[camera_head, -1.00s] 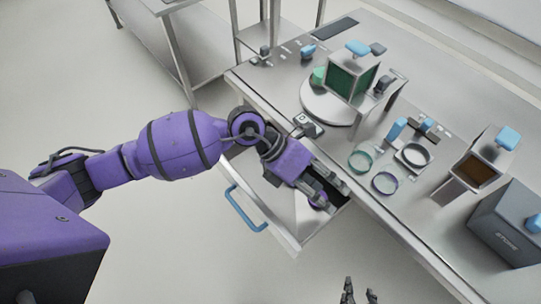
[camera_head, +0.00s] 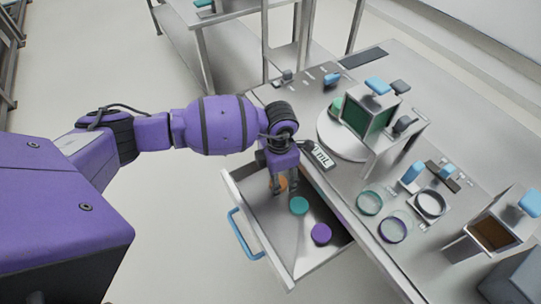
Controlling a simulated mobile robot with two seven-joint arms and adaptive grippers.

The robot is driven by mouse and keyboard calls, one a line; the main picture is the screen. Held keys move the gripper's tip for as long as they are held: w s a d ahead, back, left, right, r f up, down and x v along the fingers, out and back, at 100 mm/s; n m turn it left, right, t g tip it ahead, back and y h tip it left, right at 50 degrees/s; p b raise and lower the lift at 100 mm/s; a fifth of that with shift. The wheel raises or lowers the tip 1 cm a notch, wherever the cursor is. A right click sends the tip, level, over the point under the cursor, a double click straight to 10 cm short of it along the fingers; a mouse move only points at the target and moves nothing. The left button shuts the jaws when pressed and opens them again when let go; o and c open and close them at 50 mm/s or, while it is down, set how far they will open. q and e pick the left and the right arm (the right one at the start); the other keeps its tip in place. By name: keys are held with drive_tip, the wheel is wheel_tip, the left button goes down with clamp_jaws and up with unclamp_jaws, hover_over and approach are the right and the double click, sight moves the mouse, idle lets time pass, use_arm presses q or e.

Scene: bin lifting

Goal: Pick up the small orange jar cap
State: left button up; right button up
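The small orange jar cap (camera_head: 279,184) lies at the back left of the open drawer, partly hidden by my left gripper. My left gripper (camera_head: 284,188) points down into the drawer with its fingers apart, one on each side of the orange cap. I cannot tell whether the fingers touch the cap. A teal cap (camera_head: 299,205) and a purple cap (camera_head: 321,234) lie in the drawer to the right and nearer. My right gripper is out of view.
The drawer (camera_head: 296,270) has a blue handle (camera_head: 245,235) and stands open under the steel table (camera_head: 345,200). On the table are a balance with a green window (camera_head: 368,118), glass dishes (camera_head: 369,203), a small display (camera_head: 321,156) and a box with a brown window (camera_head: 490,235).

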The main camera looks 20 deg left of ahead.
use_arm(q)
drive_tip(key=shift+f, duration=0.35)
drive_tip(key=shift+c, duration=0.6)
drive_tip(key=c, duration=0.7)
